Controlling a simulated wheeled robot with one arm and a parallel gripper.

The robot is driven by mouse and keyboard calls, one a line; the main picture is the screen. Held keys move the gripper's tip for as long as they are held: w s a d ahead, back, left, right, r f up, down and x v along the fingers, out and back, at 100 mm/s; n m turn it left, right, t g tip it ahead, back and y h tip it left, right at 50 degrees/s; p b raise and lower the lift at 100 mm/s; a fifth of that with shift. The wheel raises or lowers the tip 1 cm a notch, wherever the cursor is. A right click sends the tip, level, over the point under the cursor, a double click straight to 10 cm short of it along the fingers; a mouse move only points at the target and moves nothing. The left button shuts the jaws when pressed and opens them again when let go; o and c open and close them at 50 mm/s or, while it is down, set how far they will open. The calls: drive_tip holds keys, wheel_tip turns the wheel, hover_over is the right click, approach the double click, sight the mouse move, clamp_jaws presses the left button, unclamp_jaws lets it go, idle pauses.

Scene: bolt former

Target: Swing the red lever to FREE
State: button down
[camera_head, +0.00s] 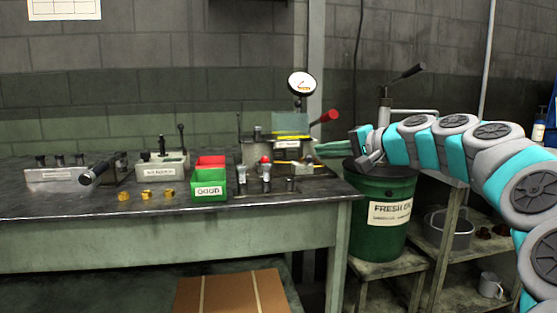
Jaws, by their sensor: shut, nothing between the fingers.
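A lever with a red grip (329,116) points up and to the right from the right side of the bolt former (270,147) on the bench. Its FREE marking cannot be read at this size. My gripper (364,150) is shut and empty. It is to the right of and below the red grip, above the green drum, with a visible gap between them in the picture. A green handle (328,146) lies between the former and my gripper. My arm reaches in from the right.
A round gauge (302,83) stands above the former. A green drum (380,240) labelled FRESH stands right of the bench.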

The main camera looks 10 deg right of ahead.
sight(265, 159)
drive_tip(key=x, duration=0.9)
drive_tip(key=shift+w+a+f+p, duration=0.1)
drive_tip(key=shift+a+p, duration=0.05)
drive_tip(key=shift+p, duration=0.25)
drive_tip(key=a, duration=0.2)
drive_tip(key=w+a+f, duration=0.1)
drive_tip(key=shift+a, duration=0.1)
drive_tip(key=shift+a+f, duration=0.2)
drive_tip(key=shift+a, duration=0.35)
drive_tip(key=shift+s+a, duration=0.15)
drive_tip(key=shift+a, duration=0.8)
drive_tip(key=shift+s+a, duration=0.15)
drive_tip(key=shift+a, duration=0.8)
drive_tip(key=shift+d, duration=0.1)
